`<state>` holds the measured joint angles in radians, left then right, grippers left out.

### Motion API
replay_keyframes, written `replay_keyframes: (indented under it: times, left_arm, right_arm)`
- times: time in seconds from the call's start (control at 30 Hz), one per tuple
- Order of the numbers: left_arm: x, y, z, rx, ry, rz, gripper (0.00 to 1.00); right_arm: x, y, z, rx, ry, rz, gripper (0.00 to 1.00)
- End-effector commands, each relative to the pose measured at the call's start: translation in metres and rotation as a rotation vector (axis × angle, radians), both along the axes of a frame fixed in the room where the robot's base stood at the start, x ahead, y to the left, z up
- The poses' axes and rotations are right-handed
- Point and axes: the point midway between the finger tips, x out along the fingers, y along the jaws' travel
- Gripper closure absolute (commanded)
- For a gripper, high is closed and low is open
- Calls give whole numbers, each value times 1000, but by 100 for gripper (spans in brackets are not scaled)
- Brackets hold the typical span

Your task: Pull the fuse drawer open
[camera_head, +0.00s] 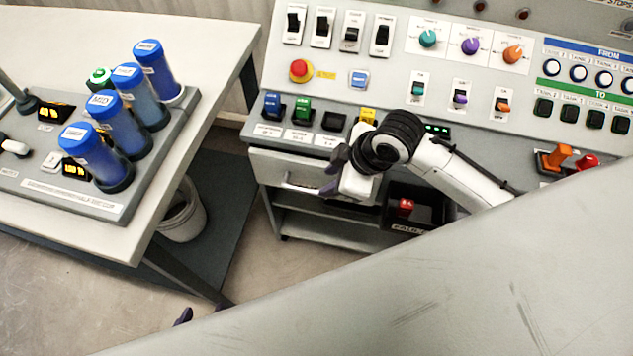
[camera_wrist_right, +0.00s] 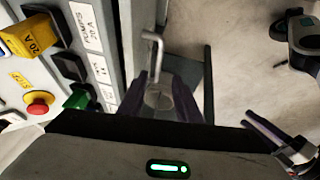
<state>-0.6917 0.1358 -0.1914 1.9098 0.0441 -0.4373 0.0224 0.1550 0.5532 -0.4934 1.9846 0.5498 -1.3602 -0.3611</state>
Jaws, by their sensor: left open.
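The pale drawer front (camera_head: 272,168) is under the console's left end and looks shut. Its bar handle (camera_head: 300,188) faces out; in the right wrist view the handle (camera_wrist_right: 151,42) is a bent metal bar just beyond my fingertips. My right gripper (camera_head: 332,172) is beside the handle's right end; its fingers (camera_wrist_right: 160,85) are apart, with no visible contact. Its wrist hides part of the drawer's right side. My left gripper (camera_head: 184,316) shows only purple fingertips low in the head view, far from the drawer; it also shows in the right wrist view (camera_wrist_right: 264,130), open and empty.
The console (camera_head: 335,98) above carries switches and a red stop button (camera_head: 301,70). A black tray (camera_head: 425,212) with a red item is right of the drawer. A side table (camera_head: 205,45) holds blue cylinders; a bin (camera_head: 183,215) stands below. Floor before the drawer is clear.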

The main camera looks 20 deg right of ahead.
Motion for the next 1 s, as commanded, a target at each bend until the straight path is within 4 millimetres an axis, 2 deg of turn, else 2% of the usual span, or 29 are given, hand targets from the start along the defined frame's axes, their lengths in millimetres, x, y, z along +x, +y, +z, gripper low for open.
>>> replay_keyframes:
  times: [0.07,0.17,0.5,0.63,0.8,1.0]
  left_arm:
    - [0,0,1,0,0,0,54]
    - [0,0,1,0,0,0,54]
    - [4,0,2,0,-6,0,54]
    - [6,0,4,1,-10,1,54]
    - [6,0,5,1,-10,1,54]
    - [6,1,5,1,-10,1,54]
  right_arm:
    - [2,-3,4,-20,7,18,69]
    - [5,-1,-4,-24,11,23,69]
    - [27,13,-60,-21,11,20,69]
    - [33,17,-76,-23,9,20,69]
    - [37,19,-86,-22,8,20,69]
    - [38,20,-87,-22,7,20,69]
